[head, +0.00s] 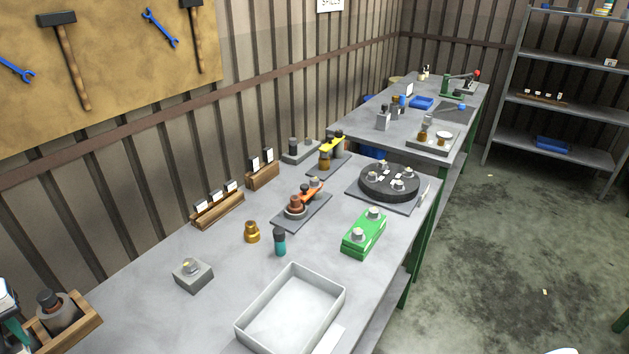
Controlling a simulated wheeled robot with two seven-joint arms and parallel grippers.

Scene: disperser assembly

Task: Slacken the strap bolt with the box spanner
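A short upright cylinder with a teal lower part and a black top (280,241) stands on the near bench; it may be the box spanner, but I cannot tell for sure. Behind it, a grey plate (315,213) carries a copper-coloured round part (295,207) and an orange strap-like piece (311,192). Farther back, a yellow strap-like piece (331,145) sits on another dark plate. Which of these holds the strap bolt is too small to tell.
A pale open tray (243,324), a green block with bolts (364,234), a brass part (252,232) and a grey block (192,275) stand on the near bench. A black disc (389,182) sits at its right. Wooden racks (218,209) line the wall. Bare bench lies left of the tray.

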